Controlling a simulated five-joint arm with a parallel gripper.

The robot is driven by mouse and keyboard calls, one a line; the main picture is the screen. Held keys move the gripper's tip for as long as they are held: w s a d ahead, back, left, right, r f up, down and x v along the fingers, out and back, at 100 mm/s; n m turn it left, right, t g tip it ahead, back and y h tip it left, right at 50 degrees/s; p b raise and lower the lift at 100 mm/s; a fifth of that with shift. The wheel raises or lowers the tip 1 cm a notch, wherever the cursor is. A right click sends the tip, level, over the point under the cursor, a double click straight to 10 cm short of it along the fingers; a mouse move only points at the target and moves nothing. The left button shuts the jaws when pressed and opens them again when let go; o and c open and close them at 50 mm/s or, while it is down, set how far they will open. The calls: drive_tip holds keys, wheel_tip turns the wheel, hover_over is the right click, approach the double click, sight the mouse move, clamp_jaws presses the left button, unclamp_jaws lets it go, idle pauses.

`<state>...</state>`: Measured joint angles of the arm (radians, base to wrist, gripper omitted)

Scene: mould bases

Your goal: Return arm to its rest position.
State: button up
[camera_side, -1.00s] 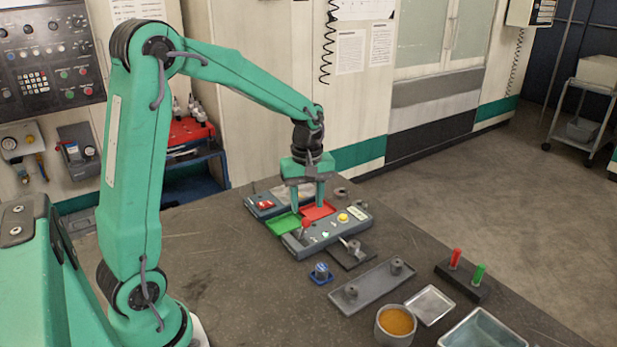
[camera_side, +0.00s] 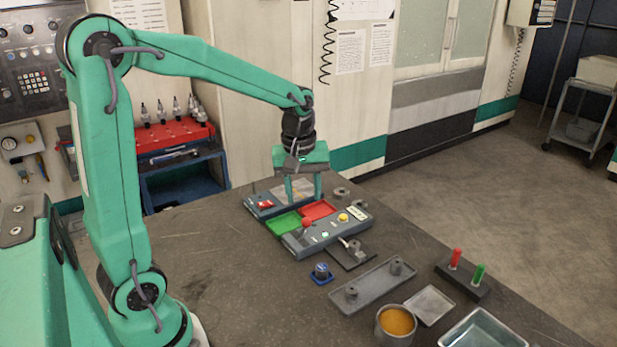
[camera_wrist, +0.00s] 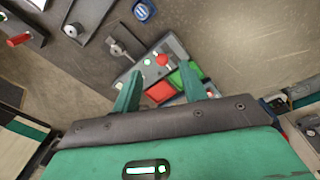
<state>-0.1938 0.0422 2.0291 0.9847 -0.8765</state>
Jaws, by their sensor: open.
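My gripper (camera_side: 303,188) hangs from my green arm above the back part of the worktable, fingers pointing down, apart and empty. In the side view the fingertips are over the far side of the green tray (camera_side: 284,224) and red tray (camera_side: 318,209). The wrist view shows the two green fingers (camera_wrist: 166,92) spread, with the red tray (camera_wrist: 160,92) and green tray (camera_wrist: 186,74) between and just beyond them. Nothing is between the fingers.
A grey control panel (camera_side: 325,242) with a red knob lies in front of the trays. Nearer are a blue-capped piece (camera_side: 321,273), a grey plate with posts (camera_side: 374,286), an orange-filled cup (camera_side: 396,323), and a block (camera_side: 462,282) with red and green pegs. The table's left front is clear.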

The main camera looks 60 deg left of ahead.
drive_tip(key=s+d+r+m+t, duration=0.2)
drive_tip(key=s+d+r+m, duration=0.1)
drive_tip(key=s+m, duration=0.3)
drive_tip(key=s+d+r+m+t, duration=0.2)
drive_tip(key=s+d+m, duration=0.2)
drive_tip(key=s+m, duration=0.2)
drive_tip(key=shift+s+r+t, duration=0.3)
drive_tip(key=shift+s+r, duration=0.1)
drive_tip(key=shift+s, duration=0.7)
drive_tip(key=shift+d, duration=0.1)
idle(1.1)
